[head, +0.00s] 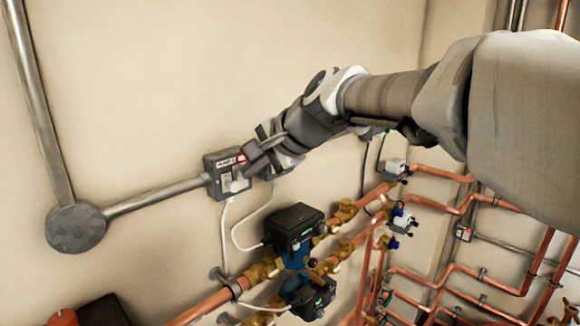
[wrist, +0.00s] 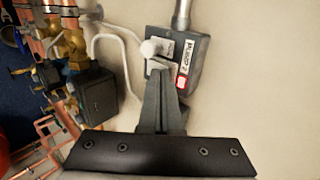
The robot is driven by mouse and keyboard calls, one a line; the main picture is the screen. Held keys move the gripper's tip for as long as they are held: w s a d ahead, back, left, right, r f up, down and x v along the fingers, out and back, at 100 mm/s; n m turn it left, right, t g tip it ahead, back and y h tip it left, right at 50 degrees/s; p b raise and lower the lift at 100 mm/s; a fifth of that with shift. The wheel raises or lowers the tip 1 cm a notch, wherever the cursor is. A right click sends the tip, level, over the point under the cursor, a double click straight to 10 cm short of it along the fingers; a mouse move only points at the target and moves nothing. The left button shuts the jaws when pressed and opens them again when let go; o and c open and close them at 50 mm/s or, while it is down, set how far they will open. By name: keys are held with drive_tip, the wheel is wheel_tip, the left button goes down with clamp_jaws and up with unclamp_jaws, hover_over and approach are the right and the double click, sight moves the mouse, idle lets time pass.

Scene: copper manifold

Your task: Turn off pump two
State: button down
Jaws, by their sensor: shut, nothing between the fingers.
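A grey switch box (head: 214,187) is mounted on the wall at the end of a conduit. In the wrist view the box (wrist: 196,61) has a white label that appears to read PUMP 2, a lit red lamp (wrist: 181,83) and a white lever (wrist: 152,47). In the head view the red lamp (head: 241,158) also glows, and the lever (head: 238,184) sits low on the box. My gripper (head: 250,152) is in front of the box's upper right. In the wrist view my gripper's fingers (wrist: 160,75) are shut and empty, close to the lever; I cannot tell whether they touch it.
Black-headed pumps (head: 293,227) and copper pipes (head: 225,299) with brass valves run below and right of the box. A white cable (head: 237,238) hangs beneath it. A conduit (head: 155,198) leads left to a round junction box (head: 75,228). The wall above is bare.

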drive_tip(key=shift+w+a+r+p, duration=0.25)
drive_tip(key=shift+w+a+p, duration=0.05)
drive_tip(key=shift+w+a, duration=0.15)
drive_tip(key=shift+r, duration=0.1)
drive_tip(key=shift+r+p, duration=0.65)
drive_tip(key=shift+r, duration=0.1)
drive_tip(key=shift+s+d, duration=0.1)
